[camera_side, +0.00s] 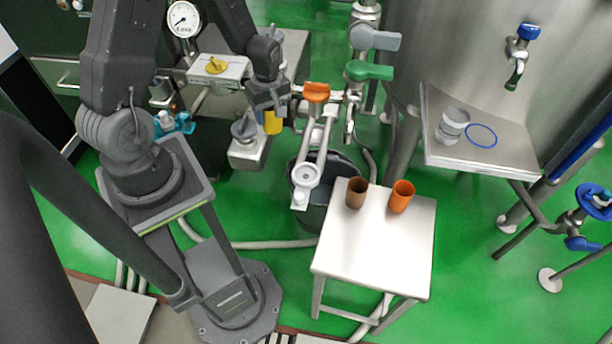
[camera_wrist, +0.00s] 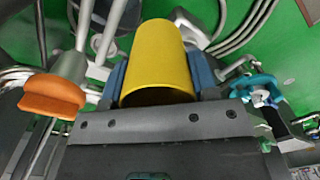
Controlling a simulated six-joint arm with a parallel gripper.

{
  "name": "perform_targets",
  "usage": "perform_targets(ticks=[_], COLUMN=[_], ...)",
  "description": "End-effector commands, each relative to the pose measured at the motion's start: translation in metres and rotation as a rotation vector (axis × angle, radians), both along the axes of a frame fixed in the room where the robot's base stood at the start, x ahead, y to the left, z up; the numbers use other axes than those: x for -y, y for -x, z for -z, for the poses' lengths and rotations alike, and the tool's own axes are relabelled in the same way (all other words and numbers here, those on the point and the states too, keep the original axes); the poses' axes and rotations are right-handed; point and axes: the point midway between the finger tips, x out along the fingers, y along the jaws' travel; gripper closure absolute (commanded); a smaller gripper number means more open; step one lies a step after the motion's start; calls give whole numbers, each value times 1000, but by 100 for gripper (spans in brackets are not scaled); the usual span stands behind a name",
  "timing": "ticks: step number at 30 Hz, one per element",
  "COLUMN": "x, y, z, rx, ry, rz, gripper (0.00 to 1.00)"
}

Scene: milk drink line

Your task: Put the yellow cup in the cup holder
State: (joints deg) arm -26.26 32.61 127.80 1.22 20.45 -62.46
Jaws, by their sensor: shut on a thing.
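The yellow cup (camera_side: 273,123) is in my gripper (camera_side: 268,101), held in the air left of the orange valve handle. In the wrist view the yellow cup (camera_wrist: 158,55) lies between the blue finger pads of my gripper (camera_wrist: 160,78), which touch both its sides. Its open rim faces the wrist camera's lower edge. A white round ring-like piece (camera_side: 307,174) sits at the end of an arm below the pipes, right of and below the cup. A grey cylindrical piece (camera_side: 452,124) stands on the steel shelf at the right. I cannot tell which is the cup holder.
A brown cup (camera_side: 356,192) and an orange cup (camera_side: 401,196) stand on the white stool (camera_side: 370,245). A blue ring (camera_side: 481,135) lies on the steel shelf (camera_side: 505,160). The orange valve handle (camera_side: 316,92) and pipes are close to the right of my gripper.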

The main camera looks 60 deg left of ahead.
Motion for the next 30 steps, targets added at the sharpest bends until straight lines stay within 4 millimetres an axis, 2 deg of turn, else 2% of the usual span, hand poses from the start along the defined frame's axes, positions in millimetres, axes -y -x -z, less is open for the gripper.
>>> perform_targets(ticks=[4, 6, 12, 17, 20, 30], x=[-24, -21, -20, -19, -11, 48], y=[17, 15, 14, 13, 7, -34], z=[0, 15, 43, 56, 64, 108], rx=[2, -3, -2, 0, 1, 0], ry=[-1, 2, 1, 0, 0, -1], rz=[-53, -43, -43, -42, -37, -35], gripper=[68, 68, 68, 68, 68, 68])
